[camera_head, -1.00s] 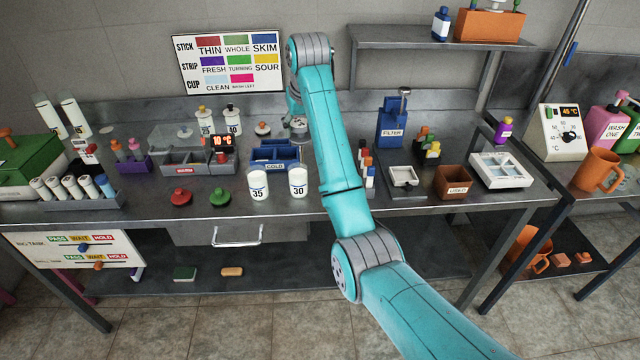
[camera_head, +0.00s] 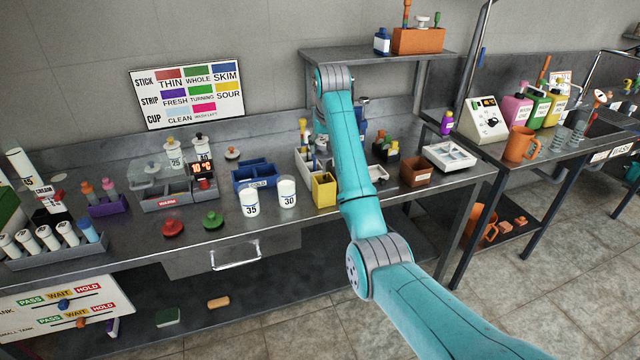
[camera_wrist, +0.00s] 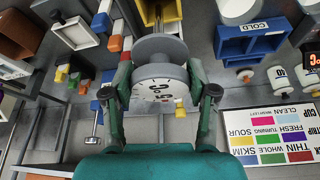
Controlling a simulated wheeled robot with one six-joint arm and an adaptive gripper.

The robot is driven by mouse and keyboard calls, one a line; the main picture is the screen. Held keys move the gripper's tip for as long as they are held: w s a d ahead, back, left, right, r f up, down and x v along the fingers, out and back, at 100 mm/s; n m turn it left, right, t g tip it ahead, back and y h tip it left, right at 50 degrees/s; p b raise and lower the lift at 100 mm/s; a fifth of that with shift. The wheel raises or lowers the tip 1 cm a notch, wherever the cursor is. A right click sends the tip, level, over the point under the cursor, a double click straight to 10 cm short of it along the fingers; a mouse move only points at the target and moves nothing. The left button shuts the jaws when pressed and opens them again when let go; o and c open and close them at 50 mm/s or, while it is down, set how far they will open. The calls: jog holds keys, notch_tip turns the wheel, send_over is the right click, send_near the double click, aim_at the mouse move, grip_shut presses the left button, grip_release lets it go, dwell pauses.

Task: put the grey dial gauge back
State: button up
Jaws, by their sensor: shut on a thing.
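The grey dial gauge (camera_wrist: 158,84) is in my gripper (camera_wrist: 160,94) in the wrist view, its round white face with dark marks turned to the camera. The two dark green fingers are shut on its sides. The gauge is held above the steel worktop; the exact height is unclear. In the head view my gripper and the gauge are hidden behind my teal arm. No place for the gauge can be made out with certainty.
The blue COLD bin (camera_head: 254,174), cups marked 35 (camera_head: 249,202) and 30 (camera_head: 287,193), and a yellow box (camera_head: 324,190) stand left of my arm. A brown box (camera_head: 416,172) and white tray (camera_head: 449,156) stand to the right. A shelf (camera_head: 375,52) is behind.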

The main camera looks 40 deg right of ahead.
aim_at(324, 169)
notch_tip(324, 169, down, 8)
jog(key=shift+f, duration=0.1)
dwell(0.4)
jog(key=shift+f, duration=0.15)
jog(key=o, duration=1.3)
